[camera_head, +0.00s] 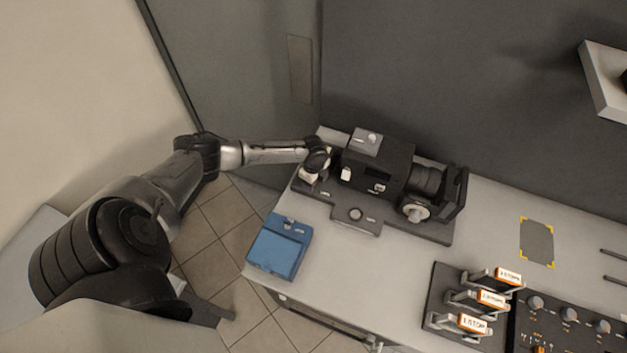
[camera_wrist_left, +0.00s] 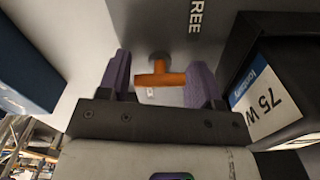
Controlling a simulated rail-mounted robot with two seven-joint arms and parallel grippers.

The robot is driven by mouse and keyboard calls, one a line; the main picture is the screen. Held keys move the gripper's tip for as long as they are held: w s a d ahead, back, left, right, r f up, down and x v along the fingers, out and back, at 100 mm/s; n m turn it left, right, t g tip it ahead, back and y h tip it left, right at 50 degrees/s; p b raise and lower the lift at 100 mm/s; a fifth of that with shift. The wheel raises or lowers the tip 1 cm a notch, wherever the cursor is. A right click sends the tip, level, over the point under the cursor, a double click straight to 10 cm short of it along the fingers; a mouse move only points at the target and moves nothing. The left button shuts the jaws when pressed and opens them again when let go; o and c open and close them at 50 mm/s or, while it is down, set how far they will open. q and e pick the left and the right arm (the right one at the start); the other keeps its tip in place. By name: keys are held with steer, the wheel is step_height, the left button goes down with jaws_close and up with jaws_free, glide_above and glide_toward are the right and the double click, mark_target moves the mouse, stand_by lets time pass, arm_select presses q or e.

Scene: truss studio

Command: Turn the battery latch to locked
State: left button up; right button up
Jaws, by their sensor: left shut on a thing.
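The battery latch (camera_wrist_left: 160,79) is an orange T-shaped piece on a grey plate in the left wrist view. The word "FREE" is printed on the plate beside it. My left gripper (camera_wrist_left: 162,82) has its two purple fingers on either side of the latch and is shut on it. In the head view my left gripper (camera_head: 315,167) is at the left end of the black camera rig (camera_head: 385,165) and hides the latch. My right gripper is not in view.
A blue case (camera_head: 279,246) lies at the table's (camera_head: 340,275) left front corner. A rack with several orange-labelled pieces (camera_head: 475,300) and a control panel (camera_head: 570,330) are at the front right. A yellow-cornered grey patch (camera_head: 537,242) lies bare on the table.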

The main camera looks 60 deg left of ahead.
arm_select(q)
steer(key=o, duration=0.8)
steer(key=shift+c, duration=0.2)
step_height(320, 180, up, 14)
steer(key=shift+f, duration=0.1)
stand_by(0.7)
